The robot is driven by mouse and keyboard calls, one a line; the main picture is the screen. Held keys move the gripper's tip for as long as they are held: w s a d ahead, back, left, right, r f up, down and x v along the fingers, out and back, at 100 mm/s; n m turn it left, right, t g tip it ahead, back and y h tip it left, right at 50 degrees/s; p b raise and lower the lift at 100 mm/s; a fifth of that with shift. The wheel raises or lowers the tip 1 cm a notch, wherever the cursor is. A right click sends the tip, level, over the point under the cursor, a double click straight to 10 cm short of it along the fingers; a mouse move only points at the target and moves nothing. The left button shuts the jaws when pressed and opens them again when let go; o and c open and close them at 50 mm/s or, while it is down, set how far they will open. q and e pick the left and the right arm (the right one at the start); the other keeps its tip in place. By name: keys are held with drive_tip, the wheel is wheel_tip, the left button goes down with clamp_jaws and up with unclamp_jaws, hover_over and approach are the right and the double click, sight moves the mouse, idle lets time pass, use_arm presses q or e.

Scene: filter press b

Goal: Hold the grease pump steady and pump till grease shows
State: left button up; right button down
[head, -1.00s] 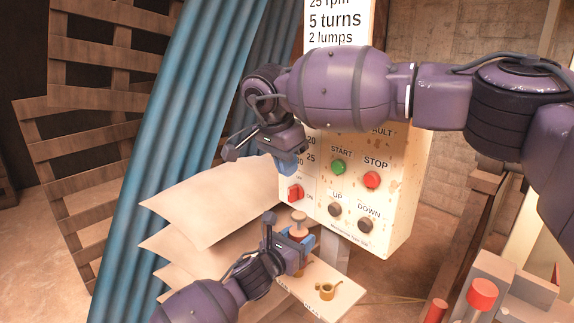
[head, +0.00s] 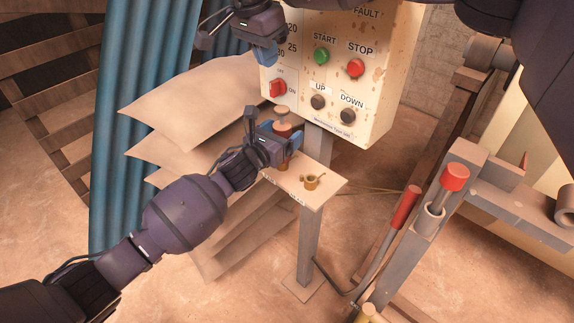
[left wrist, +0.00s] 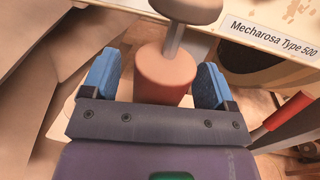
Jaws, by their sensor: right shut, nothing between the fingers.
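My left gripper (head: 279,132) is at the pump's body. In the left wrist view its blue fingers stand wide on either side of the red body (left wrist: 166,78), with a gap showing at least on the left; the knob (left wrist: 186,8) is above. My right gripper (head: 267,58) is shut and empty, higher up, left of the control box. No grease is visible; the pump's lower part is partly hidden.
The control box (head: 385,75) with START, STOP, UP and DOWN buttons is just behind and above the pump. A small brass pot (head: 313,181) sits on the shelf. Pale stacked sheets (head: 190,100) are at left. A red-handled lever (head: 406,207) stands at lower right.

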use_arm(q)
drive_tip(key=v, duration=1.2)
drive_tip(key=shift+s, duration=0.15)
